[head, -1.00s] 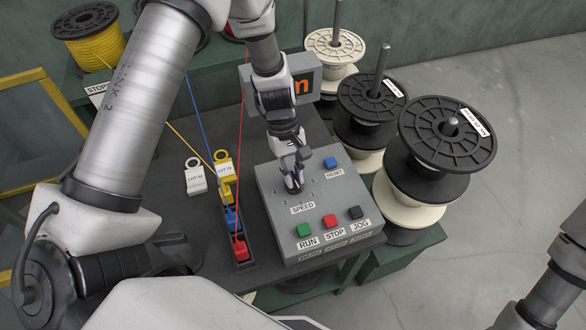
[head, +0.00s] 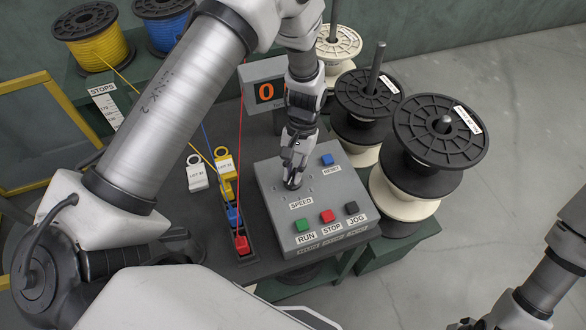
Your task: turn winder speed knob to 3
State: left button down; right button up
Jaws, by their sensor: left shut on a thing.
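The grey control box (head: 267,188) stands on the dark bench, with the label SPEED (head: 300,203) on its top. The speed knob (head: 292,184) sits just above that label and is mostly hidden by my left gripper. My left gripper (head: 292,178) comes down on it from above and is shut on it. The knob's pointer and the scale numbers cannot be read.
Green RUN (head: 303,225), red STOP (head: 327,216), black JOG (head: 351,208) and blue RESET (head: 327,159) buttons surround the knob. A display (head: 263,88) stands behind. Stacked spools (head: 437,135) are close on the right. Coloured wire guides (head: 238,240) are on the left.

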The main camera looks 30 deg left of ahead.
pick_arm(q)
jog(key=shift+f+m, duration=0.1)
jog(key=shift+m, duration=0.3)
jog(key=c, duration=1.2)
grip_release()
jog(key=shift+o, duration=0.2)
jog(key=v, duration=1.2)
jog(key=shift+d, duration=0.2)
